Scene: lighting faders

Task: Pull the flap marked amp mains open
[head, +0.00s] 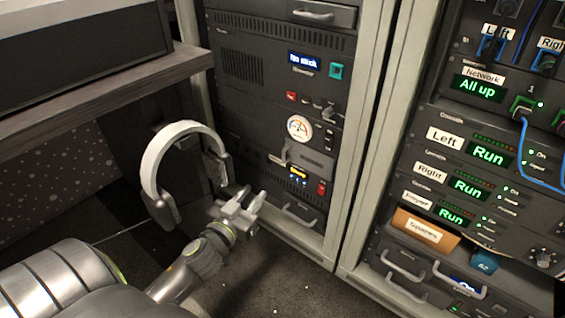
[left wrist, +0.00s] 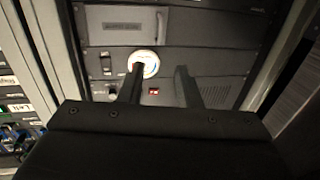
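The likely amp mains flap is a grey panel (head: 312,161) low in the left rack, below the round gauge (head: 299,128). An upright handle (head: 285,153) is at its left edge. The panel looks flush with the rack front; its label is too small to read. In the left wrist view the scene is upside down, with the panel (left wrist: 124,38) at the top and its handle (left wrist: 160,28) at its right end. My left gripper (head: 252,201) is open and empty, below and left of the panel, apart from the handle. My right gripper is not in view.
White headphones (head: 177,150) hang beside the left rack, close behind my left gripper. A wooden desk (head: 105,95) juts out at left. The right rack (head: 440,170) carries blue cables.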

